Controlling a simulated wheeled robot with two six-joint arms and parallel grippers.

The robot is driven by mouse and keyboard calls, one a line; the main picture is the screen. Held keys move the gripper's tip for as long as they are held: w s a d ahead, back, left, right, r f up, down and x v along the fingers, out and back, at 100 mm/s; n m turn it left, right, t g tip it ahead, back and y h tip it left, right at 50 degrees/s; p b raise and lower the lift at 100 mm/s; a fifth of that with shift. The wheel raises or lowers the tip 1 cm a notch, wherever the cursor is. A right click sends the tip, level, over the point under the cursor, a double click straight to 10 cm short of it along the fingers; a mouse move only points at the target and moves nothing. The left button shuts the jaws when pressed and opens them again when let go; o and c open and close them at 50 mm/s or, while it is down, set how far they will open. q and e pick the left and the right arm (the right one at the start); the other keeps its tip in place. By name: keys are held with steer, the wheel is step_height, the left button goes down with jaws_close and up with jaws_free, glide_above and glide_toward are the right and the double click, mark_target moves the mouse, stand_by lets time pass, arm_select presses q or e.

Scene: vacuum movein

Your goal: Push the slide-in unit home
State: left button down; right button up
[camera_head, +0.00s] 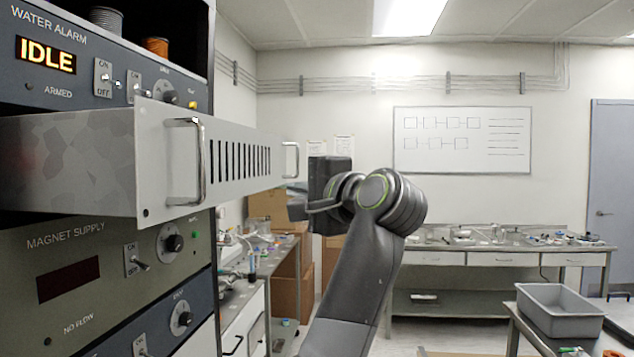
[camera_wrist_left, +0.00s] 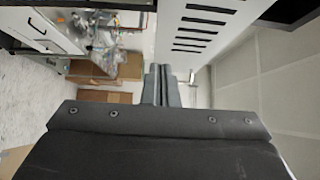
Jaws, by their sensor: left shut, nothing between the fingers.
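The slide-in unit (camera_head: 215,158) is a grey box with a slotted front panel and two bar handles. It sticks well out of the rack, between the water alarm panel (camera_head: 105,55) and the magnet supply panel (camera_head: 100,270). My left gripper (camera_head: 297,209) is beside the far right end of the unit's front, near the far handle (camera_head: 291,160) and a little below it. In the left wrist view its fingers (camera_wrist_left: 160,85) are shut together and empty, close to the slotted panel (camera_wrist_left: 205,25). I cannot tell whether they touch it. My right gripper is not seen.
A side bench with clutter (camera_head: 255,262) and cardboard boxes (camera_head: 268,206) stand behind the rack. A long bench (camera_head: 500,258) runs along the back wall. A grey bin (camera_head: 560,311) is on a table at the lower right.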

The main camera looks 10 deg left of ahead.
mark_target(260, 187)
arm_select(q)
steer(key=shift+w+a+p, duration=0.25)
steer(key=shift+a, duration=0.65)
steer(key=shift+w+a+p, duration=0.25)
steer(key=shift+a, duration=0.6)
steer(key=shift+w+a+p, duration=0.25)
steer(key=shift+a, duration=0.65)
